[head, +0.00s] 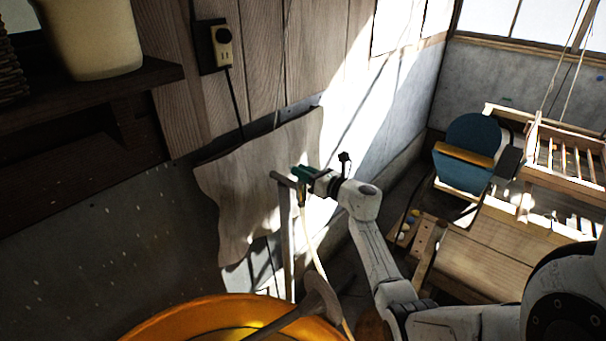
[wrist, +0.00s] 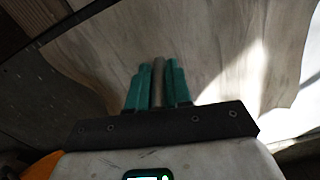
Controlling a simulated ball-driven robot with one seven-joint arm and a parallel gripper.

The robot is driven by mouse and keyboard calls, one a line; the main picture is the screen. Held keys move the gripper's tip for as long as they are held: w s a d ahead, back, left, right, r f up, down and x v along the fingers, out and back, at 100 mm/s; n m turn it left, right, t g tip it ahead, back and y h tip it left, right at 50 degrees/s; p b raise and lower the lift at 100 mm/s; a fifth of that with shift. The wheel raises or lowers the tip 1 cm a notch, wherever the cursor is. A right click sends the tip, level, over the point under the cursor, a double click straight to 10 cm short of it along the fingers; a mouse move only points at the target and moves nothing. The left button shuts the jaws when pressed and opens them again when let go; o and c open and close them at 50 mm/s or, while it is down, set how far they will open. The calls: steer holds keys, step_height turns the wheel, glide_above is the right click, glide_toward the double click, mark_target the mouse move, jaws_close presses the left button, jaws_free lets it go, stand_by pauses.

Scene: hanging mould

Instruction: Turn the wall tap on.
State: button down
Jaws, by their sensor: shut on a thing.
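The wall tap (head: 284,181) appears as a grey-brown bar on top of an upright post, in front of a wavy sheet on the wall. A pale hose hangs just beside it. My gripper (head: 302,173) has teal fingers and is at the right end of this bar. In the wrist view, my gripper (wrist: 157,88) is shut on a slim grey-brown bar (wrist: 158,75), which looks like the tap's handle. The fingers hide part of the bar, and the tap's spout cannot be made out.
An orange tub (head: 170,322) with a dark-handled tool across it stands below. A dark shelf (head: 150,75) with a cream pot (head: 95,38) is at upper left. A wooden bench (head: 500,245) and a blue round-backed object (head: 470,150) are at right.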

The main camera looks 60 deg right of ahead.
steer(key=shift+w+a+r, duration=0.1)
steer(key=shift+a, duration=0.05)
steer(key=c, duration=1.1)
jaws_free()
steer(key=shift+s, duration=0.45)
steer(key=b+v, duration=0.1)
steer(key=v, duration=0.9)
steer(key=shift+b, duration=0.4)
